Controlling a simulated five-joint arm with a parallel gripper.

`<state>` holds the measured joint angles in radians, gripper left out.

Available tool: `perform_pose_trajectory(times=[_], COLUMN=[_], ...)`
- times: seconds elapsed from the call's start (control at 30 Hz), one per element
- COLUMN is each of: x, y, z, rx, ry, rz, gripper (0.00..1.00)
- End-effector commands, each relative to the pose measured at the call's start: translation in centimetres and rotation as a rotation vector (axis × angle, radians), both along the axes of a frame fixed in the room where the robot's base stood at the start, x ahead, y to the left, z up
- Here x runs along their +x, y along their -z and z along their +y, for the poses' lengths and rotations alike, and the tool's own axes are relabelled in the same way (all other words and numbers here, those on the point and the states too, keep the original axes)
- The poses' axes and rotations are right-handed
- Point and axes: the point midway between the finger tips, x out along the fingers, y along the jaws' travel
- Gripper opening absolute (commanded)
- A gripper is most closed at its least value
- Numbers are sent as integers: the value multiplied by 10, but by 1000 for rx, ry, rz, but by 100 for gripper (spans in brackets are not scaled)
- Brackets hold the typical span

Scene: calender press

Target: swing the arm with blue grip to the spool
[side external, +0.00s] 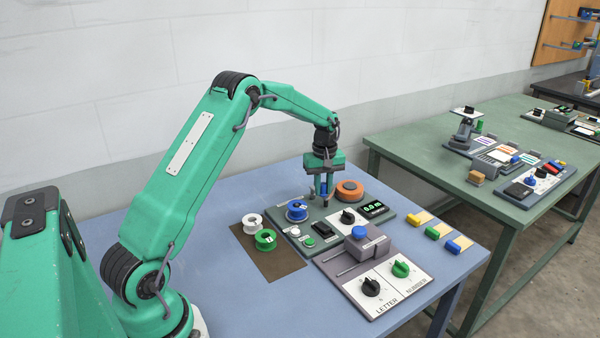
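My gripper (320,198) points straight down over the grey machine panel (330,222), its dark fingertips low over the panel's back part. A blue upright piece (322,187), which looks like the blue grip, shows between the fingers. Whether the fingers press on it is too small to tell, and the arm it belongs to is mostly hidden by my gripper. A blue spool (297,210) sits on the panel just left of my gripper. An orange roll (349,190) sits just right of my gripper.
A white spool (252,222) and a green spool (265,240) stand on a brown mat (275,264) at left. In front is a grey unit with a blue knob (360,232) and black and green dials. Coloured blocks (432,232) lie at right. A green table stands beyond.

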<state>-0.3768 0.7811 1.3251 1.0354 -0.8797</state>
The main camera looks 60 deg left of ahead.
Motion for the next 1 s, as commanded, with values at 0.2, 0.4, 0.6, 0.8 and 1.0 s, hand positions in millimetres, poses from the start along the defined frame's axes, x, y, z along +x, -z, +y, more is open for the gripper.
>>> perform_pose_trajectory(times=[0.2, 0.4, 0.6, 0.8, 1.0], x=[0, -1, -3, -9, -17], y=[0, -1, -1, -2, -2], z=[0, 0, 0, 2, 4], rx=[0, 0, 0, 0, 1], ry=[0, 9, 58, 165, 319], rz=[0, 0, 0, 0, -1], gripper=[0, 0, 0, 0, 0])
